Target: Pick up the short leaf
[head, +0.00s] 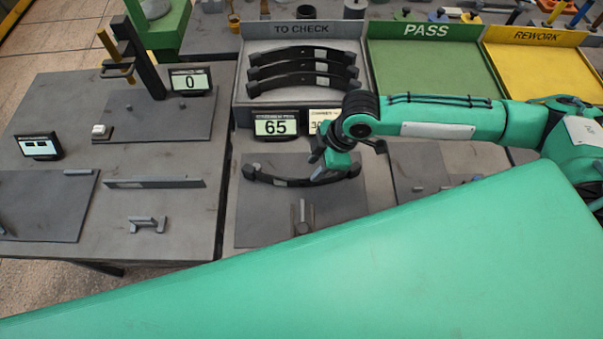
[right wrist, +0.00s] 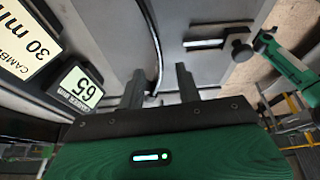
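A dark curved leaf (head: 275,181) lies on the grey plate in front of the 65 display. A pale label shows on it, and its right part is partly hidden by my right gripper (head: 333,168). In the right wrist view the leaf (right wrist: 153,30) runs down towards the space between the two fingers of the right gripper (right wrist: 159,72). The fingers are apart; I cannot tell whether they are around the leaf or above it. Several more dark leaves (head: 302,72) lie in the TO CHECK tray. I cannot tell by size which leaf is the short one. My left gripper is not in view.
The 65 display (head: 276,124) stands behind the plate (head: 262,222), close to the right gripper. A small grey fixture (head: 302,217) stands on the plate's front part. The green PASS tray (head: 430,70) and yellow REWORK tray (head: 535,75) are empty where visible. A stand (head: 145,60) is at left.

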